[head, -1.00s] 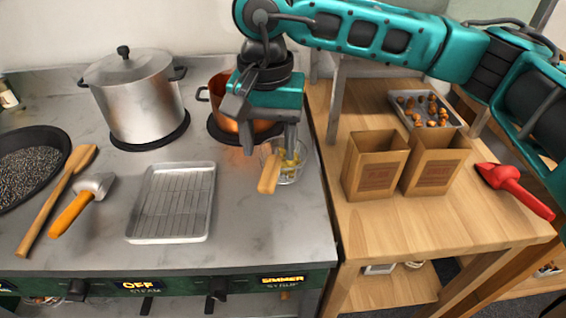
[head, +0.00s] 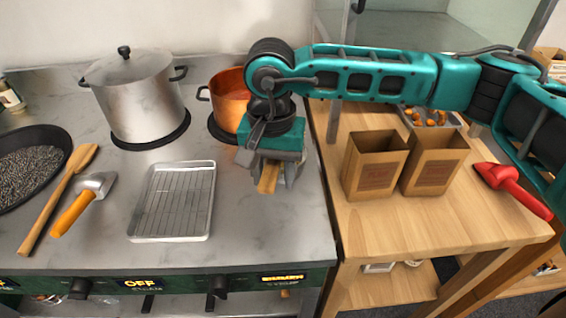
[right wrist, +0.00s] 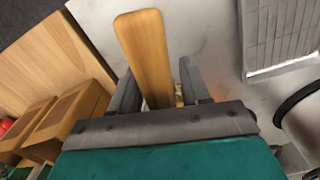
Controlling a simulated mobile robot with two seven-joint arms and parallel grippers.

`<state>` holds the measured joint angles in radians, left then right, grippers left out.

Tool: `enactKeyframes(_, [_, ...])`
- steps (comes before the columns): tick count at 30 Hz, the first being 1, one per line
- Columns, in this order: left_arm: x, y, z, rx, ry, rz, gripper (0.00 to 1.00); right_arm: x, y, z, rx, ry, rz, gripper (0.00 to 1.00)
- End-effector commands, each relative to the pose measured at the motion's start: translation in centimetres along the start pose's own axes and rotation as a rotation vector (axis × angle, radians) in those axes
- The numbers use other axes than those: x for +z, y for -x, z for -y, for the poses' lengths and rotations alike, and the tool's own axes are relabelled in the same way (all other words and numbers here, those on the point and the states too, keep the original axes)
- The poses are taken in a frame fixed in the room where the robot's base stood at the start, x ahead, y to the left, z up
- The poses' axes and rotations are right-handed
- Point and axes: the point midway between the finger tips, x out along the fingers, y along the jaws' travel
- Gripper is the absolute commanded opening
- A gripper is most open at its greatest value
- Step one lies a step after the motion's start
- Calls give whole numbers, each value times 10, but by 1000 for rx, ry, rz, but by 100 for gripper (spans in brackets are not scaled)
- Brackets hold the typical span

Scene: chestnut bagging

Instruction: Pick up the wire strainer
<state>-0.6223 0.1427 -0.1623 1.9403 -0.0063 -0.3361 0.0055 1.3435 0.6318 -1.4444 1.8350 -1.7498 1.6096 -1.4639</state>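The wire strainer has a flat wooden handle (head: 268,179), which sticks out toward the front of the steel counter from under my right gripper (head: 280,174). Its wire basket is mostly hidden by the gripper. In the right wrist view the handle (right wrist: 146,50) lies between the two fingers of my right gripper (right wrist: 158,85). The fingers stand on both sides of it, and a gap shows between the handle and the right-hand finger, so the gripper looks open. My left gripper is not in view.
A wire-racked tray (head: 172,236) lies left of the gripper. A copper pot (head: 230,85) and a lidded steel pot (head: 138,95) stand behind. Two paper bags (head: 372,170), a red scoop (head: 512,187) and a chestnut tray (head: 458,122) are on the wooden table.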

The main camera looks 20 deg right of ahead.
Motion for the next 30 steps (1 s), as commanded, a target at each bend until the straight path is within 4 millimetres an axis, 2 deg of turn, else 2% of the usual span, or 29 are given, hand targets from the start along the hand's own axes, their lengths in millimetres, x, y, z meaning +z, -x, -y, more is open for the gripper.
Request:
enactKeyframes(2, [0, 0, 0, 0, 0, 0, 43, 0, 0, 0, 0, 0, 0, 38])
enactKeyframes(14, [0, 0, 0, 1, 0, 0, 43, 0, 0, 0, 0, 0, 0, 0])
enactKeyframes(25, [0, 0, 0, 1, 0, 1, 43, -1, 4, 1, -3, 0, -3, 0])
enactKeyframes(30, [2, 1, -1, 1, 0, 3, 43, -1, 18, 1, -5, 0, -5, 0])
